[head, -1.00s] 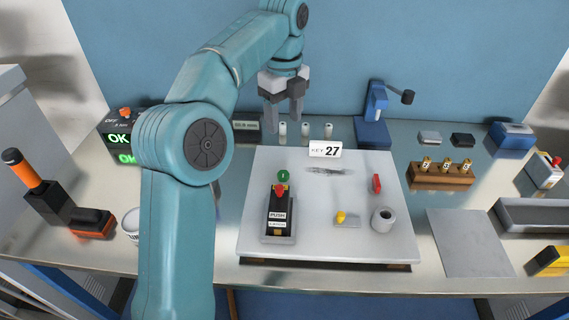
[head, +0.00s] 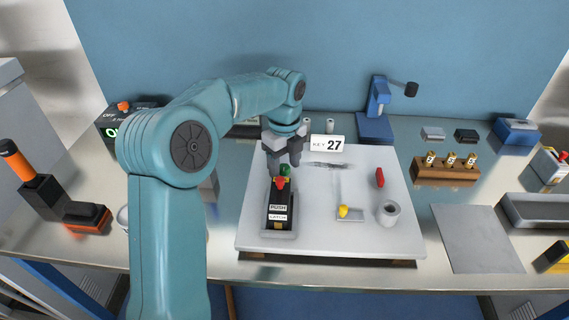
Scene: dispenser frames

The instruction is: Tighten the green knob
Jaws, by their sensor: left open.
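The small green knob (head: 285,170) sits at the top end of a dark fixture labelled PUSH and LATCH (head: 279,213), just behind a red part (head: 281,183). The fixture stands on the left part of a pale grey board (head: 330,240). My left gripper (head: 284,160) points down over the knob with its jaws open. Its fingertips partly hide the knob, and I cannot tell whether they touch it. My right gripper is not in view.
A KEY 27 sign (head: 327,146) stands just right of my left gripper. The board also carries a red piece (head: 380,177), a yellow piece (head: 344,211) and a grey ring (head: 388,213). A blue press (head: 376,115) stands behind. The board's middle is mostly clear.

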